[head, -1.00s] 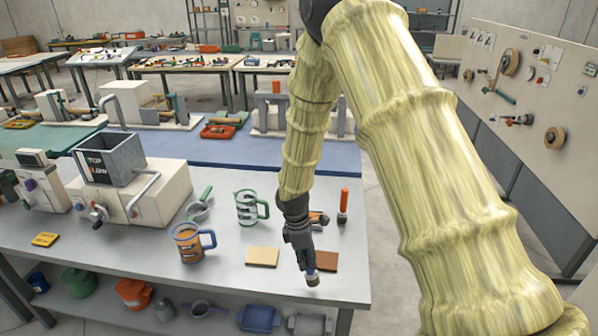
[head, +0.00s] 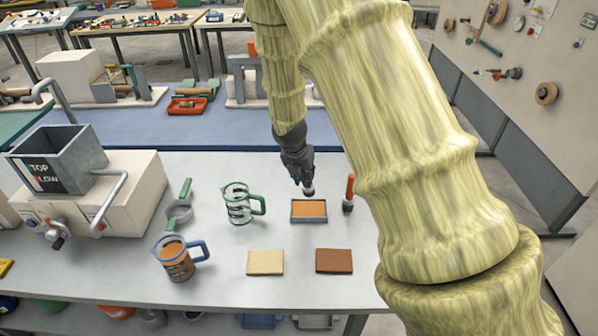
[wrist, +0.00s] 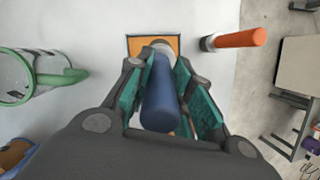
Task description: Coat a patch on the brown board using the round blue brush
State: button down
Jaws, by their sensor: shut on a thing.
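My gripper (wrist: 160,95) is shut on the round blue brush (wrist: 160,92), whose blue handle stands between the green finger pads in the wrist view. In the head view my gripper (head: 302,172) is above the far part of the bench, and the brush's pale lower end (head: 308,190) is just over the tray of orange coating (head: 309,209). I cannot tell whether the bristles touch the coating. The brown board (head: 334,260) lies flat nearer the front edge, to the right of a tan board (head: 265,262).
An orange-handled brush (head: 349,190) stands right of the tray. A green-handled measuring jug (head: 238,205) stands left of it. A blue-handled jug with brown contents (head: 176,258) and a green-handled strainer (head: 180,208) are further left. The bench between tray and boards is clear.

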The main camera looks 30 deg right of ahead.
aim_at(305, 191)
jog(key=shift+s+f, duration=0.15)
jog(key=shift+a+b+x, duration=0.2)
jog(key=shift+b+x, duration=1)
jog(key=shift+s+f+b, duration=0.2)
jog(key=shift+f+b, duration=0.85)
jog(key=shift+b, duration=0.05)
jog(key=shift+w+f+b, duration=0.1)
jog(key=shift+f+b, duration=0.45)
jog(key=shift+f, duration=0.1)
jog(key=shift+r, duration=0.1)
jog(key=shift+f, duration=0.65)
jog(key=shift+a, duration=0.1)
dwell(1.2)
